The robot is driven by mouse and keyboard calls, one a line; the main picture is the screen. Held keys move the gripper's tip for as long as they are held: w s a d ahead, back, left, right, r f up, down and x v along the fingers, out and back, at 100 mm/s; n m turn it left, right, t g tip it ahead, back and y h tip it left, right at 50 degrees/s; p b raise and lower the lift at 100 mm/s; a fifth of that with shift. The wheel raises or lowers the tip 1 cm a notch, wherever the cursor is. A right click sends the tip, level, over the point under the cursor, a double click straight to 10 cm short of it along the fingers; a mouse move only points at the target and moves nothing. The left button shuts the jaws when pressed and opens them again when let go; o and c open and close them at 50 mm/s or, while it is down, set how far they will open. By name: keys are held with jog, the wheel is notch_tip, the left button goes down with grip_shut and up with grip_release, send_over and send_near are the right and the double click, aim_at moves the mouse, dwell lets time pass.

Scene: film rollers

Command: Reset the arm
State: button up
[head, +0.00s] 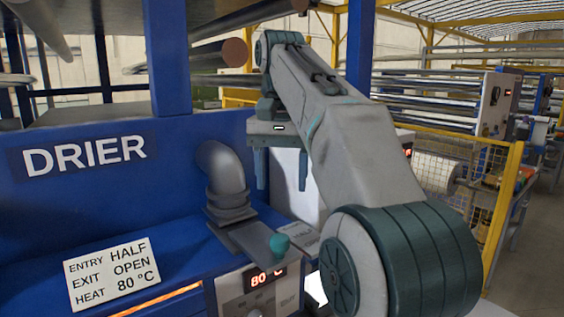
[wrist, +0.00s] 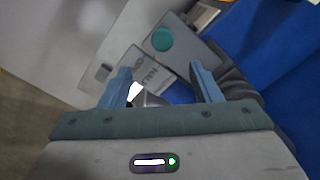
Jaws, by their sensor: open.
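My gripper (head: 281,182) hangs from my raised, bent arm in the head view, with its two blue fingers pointing down. The fingers are apart and hold nothing. It is above and behind a grey slide plate with a teal knob (head: 279,243) on the blue drier (head: 60,205). In the wrist view my gripper (wrist: 166,82) shows both fingers spread, with the teal knob (wrist: 162,39) beyond the fingertips and not touched. A grey label plate, partly readable as "HALF", shows between the fingers.
A grey elbow pipe (head: 222,175) rises from the drier left of my gripper. A white card (head: 112,273) reads entry half, exit open, heat 80 °C. A display (head: 266,277) shows 80, partly blurred. A yellow fence (head: 505,205) and rollers stand at right.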

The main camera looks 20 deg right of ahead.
jog(key=shift+r, duration=0.7)
jog(key=s+f+n+t, duration=0.1)
jog(key=s+f, duration=0.4)
jog(key=f, duration=0.4)
jog(key=s+a+f+n+t, duration=0.1)
jog(key=s+f+n, duration=0.1)
jog(key=s+f, duration=0.4)
jog(key=s+a+f+n+t, duration=0.1)
jog(key=s+f, duration=0.4)
jog(key=f, duration=0.8)
jog(key=shift+s+a+f+n+t, duration=0.2)
jog(key=shift+s+f+n+t, duration=0.15)
jog(key=shift+n, duration=0.35)
jog(key=shift+r, duration=0.1)
jog(key=shift+c, duration=0.4)
jog(key=c, duration=0.4)
jog(key=shift+d, duration=0.15)
